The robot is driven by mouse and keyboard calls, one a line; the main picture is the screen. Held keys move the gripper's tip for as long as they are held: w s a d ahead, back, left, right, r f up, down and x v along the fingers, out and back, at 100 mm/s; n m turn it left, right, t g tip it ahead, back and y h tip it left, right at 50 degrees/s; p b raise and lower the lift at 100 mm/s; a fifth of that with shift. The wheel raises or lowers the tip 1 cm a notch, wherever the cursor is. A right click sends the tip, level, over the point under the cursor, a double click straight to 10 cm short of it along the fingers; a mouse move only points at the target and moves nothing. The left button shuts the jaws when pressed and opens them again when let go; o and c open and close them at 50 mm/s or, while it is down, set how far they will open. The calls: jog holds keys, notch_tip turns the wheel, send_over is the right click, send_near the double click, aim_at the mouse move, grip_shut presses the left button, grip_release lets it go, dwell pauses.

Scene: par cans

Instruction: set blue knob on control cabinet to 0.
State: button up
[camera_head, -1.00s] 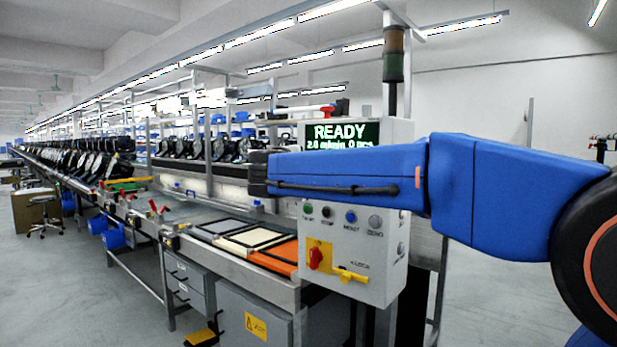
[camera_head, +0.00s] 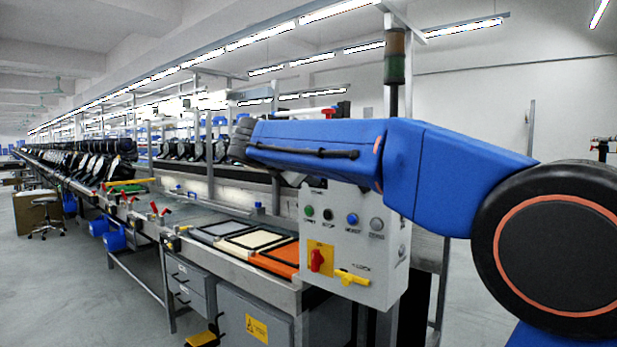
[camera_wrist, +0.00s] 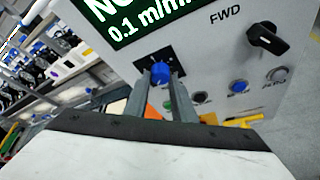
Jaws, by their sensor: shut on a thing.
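The grey control cabinet (camera_head: 345,225) stands right of centre in the head view, with my blue arm across its upper part. In the wrist view, the blue knob (camera_wrist: 161,73) sits on a dark square plate on the cabinet face (camera_wrist: 215,60), just below the green-lit display (camera_wrist: 135,18). My gripper (camera_wrist: 161,80) is shut on the blue knob, one finger on each side. The display is partly cut off and shows "0.1 m/min". The knob's scale cannot be read. In the head view my gripper, the knob and the display are hidden by the arm.
A black FWD selector (camera_wrist: 267,40) is to the right of the knob. Push buttons sit below, including a blue one (camera_wrist: 239,87). A red rotary switch on a yellow plate (camera_head: 319,258) is lower on the cabinet. A long workbench line runs off to the left.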

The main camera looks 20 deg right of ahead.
jog(key=shift+f, duration=0.1)
dwell(0.3)
jog(key=o, duration=1.1)
jog(key=shift+c, duration=0.2)
jog(key=v, duration=1.7)
jog(key=shift+a+r, duration=0.25)
jog(key=shift+w, duration=0.1)
